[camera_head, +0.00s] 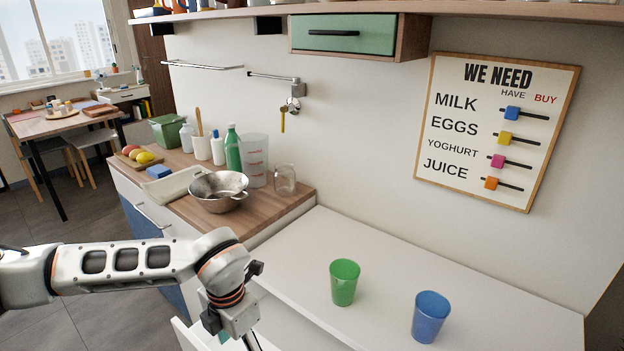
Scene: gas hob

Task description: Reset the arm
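My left arm (125,268) comes in from the left, white with orange rings at its wrist. My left gripper (238,330) points down in front of the white counter (375,262), at the bottom edge of the view. Its fingertips are cut off or hidden, so I cannot tell whether it is open or shut. I see nothing held in it. My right arm and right gripper are not in view.
A green cup (344,283) and a blue cup (430,317) stand upright on the white counter, right of my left gripper. Behind the arm, a wooden worktop holds a metal colander (218,192), a glass jar (285,180) and bottles. A green cabinet (345,33) hangs above.

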